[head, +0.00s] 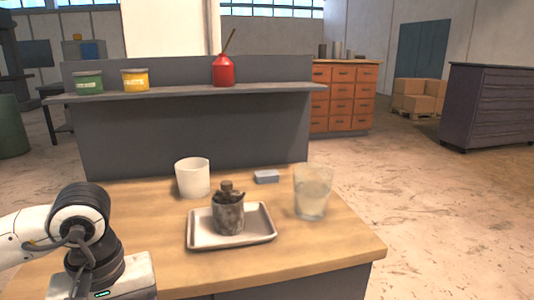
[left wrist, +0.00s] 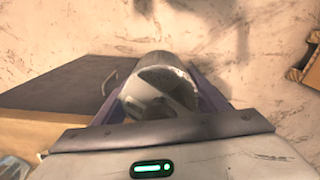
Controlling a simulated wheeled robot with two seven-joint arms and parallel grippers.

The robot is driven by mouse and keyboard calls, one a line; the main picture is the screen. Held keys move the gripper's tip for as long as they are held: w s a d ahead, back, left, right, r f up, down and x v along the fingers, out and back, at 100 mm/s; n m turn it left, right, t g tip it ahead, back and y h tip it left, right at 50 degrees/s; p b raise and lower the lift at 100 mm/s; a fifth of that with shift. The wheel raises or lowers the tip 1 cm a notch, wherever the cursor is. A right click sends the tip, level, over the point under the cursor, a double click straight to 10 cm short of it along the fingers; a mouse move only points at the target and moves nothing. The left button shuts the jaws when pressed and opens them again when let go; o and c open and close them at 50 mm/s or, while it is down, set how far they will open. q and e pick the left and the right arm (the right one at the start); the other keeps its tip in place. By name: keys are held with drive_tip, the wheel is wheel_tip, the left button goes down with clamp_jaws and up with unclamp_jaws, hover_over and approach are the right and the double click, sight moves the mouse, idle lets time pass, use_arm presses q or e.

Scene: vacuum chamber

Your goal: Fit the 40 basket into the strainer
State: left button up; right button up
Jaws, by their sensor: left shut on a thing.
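My left gripper (left wrist: 158,88) is shut on a shiny grey metal cylinder in the left wrist view, which looks like the basket (left wrist: 160,85). No number can be read on it. It hangs over the floor beside the table's edge. In the head view my left arm comes in at the lower left, its fingers and the cylinder out of frame. A grimy grey metal pot with a stub on top (head: 229,213) stands upright in a pale tray (head: 260,238). I cannot tell whether this pot is the strainer. My right gripper is out of view.
On the wooden table (head: 330,254) stand a white cup (head: 192,178), a glass of cloudy liquid (head: 312,192) and a small grey block (head: 266,176). A shelf behind holds a green tin (head: 88,83), a yellow tin (head: 135,79) and a red oil can (head: 223,72). The table's front right is clear.

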use_arm(q)
drive_tip(key=s+m, duration=0.1)
drive_tip(key=s+d+f+m, duration=0.1)
drive_tip(key=m, duration=0.1)
drive_tip(key=s+m, duration=0.1)
drive_tip(key=m, duration=0.1)
drive_tip(key=shift+d+f, duration=0.35)
drive_tip(key=shift+d, duration=0.05)
drive_tip(key=shift+w, duration=0.1)
drive_tip(key=shift+r, duration=0.1)
